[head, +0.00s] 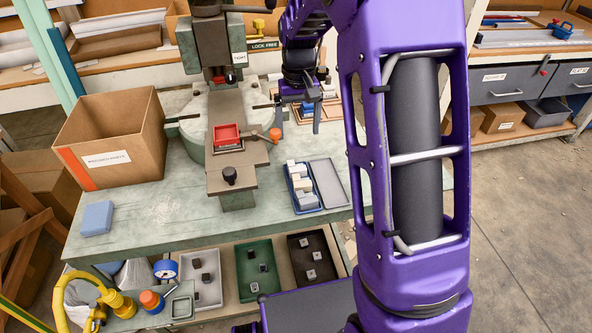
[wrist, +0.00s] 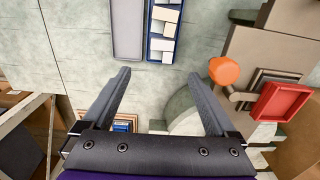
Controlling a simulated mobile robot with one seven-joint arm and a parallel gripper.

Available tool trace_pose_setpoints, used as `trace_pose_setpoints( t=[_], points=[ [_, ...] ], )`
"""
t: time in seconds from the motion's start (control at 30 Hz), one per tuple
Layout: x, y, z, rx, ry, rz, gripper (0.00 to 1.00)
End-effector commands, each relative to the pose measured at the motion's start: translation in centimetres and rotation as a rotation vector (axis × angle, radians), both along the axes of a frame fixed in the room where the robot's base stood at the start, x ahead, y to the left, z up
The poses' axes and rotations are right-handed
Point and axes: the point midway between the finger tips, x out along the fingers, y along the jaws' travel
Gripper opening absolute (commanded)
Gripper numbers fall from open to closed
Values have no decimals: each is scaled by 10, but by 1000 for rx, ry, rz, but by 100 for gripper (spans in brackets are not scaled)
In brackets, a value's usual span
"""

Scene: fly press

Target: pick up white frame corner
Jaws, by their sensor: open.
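Several white and cream blocks (head: 300,182), which look like the white frame corners, lie in a blue tray (head: 307,209) on the bench. The wrist view shows the white blocks (wrist: 165,15) in the blue tray at the top middle, beyond my fingertips. My gripper (head: 298,116) is open and empty above the bench, behind the tray in the head view. In the wrist view my gripper (wrist: 159,74) has its fingers wide apart, with bare bench top between them. The exact shape of each block is too small to tell.
The press with a red fixture (head: 227,134) and an orange knob (head: 274,134) stands left of the tray. A grey lid or flat tray (head: 331,183) lies beside the blue tray. A cardboard box (head: 112,140) and a blue block (head: 97,218) are farther left. An open drawer with parts trays (head: 262,275) is below.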

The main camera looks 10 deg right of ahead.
Motion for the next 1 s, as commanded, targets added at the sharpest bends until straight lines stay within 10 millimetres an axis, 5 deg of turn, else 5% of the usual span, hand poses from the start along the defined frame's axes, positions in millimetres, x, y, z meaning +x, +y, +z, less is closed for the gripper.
trace_pose_setpoints(
  t=[0.23, 0.8, 1.0],
  points=[
    [-1, 0, -51, -1, 2, -1, 92],
    [-4, 4, -112, -2, 0, 0, 92],
    [-3, 4, -116, -2, -3, 0, 92]
  ],
)
